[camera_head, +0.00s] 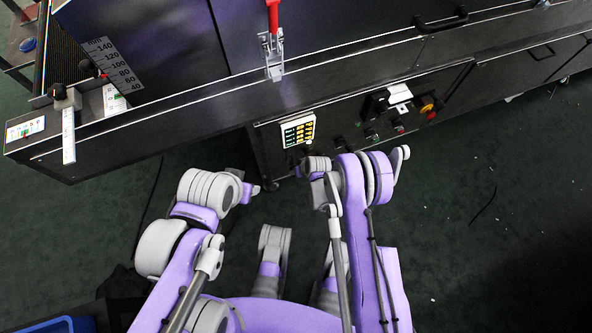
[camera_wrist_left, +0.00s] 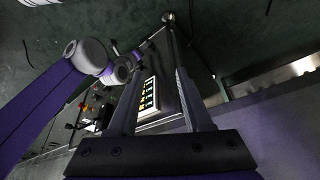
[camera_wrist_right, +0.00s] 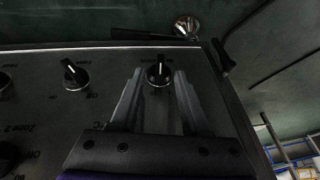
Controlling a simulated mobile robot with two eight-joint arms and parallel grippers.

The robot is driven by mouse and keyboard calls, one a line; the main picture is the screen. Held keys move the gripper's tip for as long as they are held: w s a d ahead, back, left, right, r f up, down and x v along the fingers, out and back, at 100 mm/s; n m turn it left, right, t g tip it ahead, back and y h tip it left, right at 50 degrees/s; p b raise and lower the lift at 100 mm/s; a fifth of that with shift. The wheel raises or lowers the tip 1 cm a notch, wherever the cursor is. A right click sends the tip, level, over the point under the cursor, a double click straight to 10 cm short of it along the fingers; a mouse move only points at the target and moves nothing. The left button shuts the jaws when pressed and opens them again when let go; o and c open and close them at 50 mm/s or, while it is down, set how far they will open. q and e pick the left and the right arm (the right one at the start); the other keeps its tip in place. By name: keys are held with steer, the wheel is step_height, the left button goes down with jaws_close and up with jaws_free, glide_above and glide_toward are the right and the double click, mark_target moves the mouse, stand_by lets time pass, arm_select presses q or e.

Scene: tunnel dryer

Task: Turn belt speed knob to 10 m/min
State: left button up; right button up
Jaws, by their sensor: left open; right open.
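In the right wrist view a round black knob (camera_wrist_right: 158,76) with a white pointer line sits on the dark control panel (camera_wrist_right: 110,62). My right gripper (camera_wrist_right: 158,82) is open, with one finger on each side of this knob. I cannot tell whether the fingers touch it. I cannot read a belt speed label or scale. In the head view my right wrist is in front of the panel and hides this knob. My left gripper (camera_wrist_left: 156,78) is open and empty, with a lit display (camera_wrist_left: 148,97) visible beyond its fingers.
Another black knob (camera_wrist_right: 75,75) is beside the gripped-around one, with more at the left edge. In the head view, the display (camera_head: 298,130) and a yellow-and-red switch (camera_head: 427,105) are on the panel. A red-handled clamp (camera_head: 273,45) is above. Dark floor is open at right.

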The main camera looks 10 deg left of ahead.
steer(key=p+v, duration=0.1)
steer(key=v, duration=0.6)
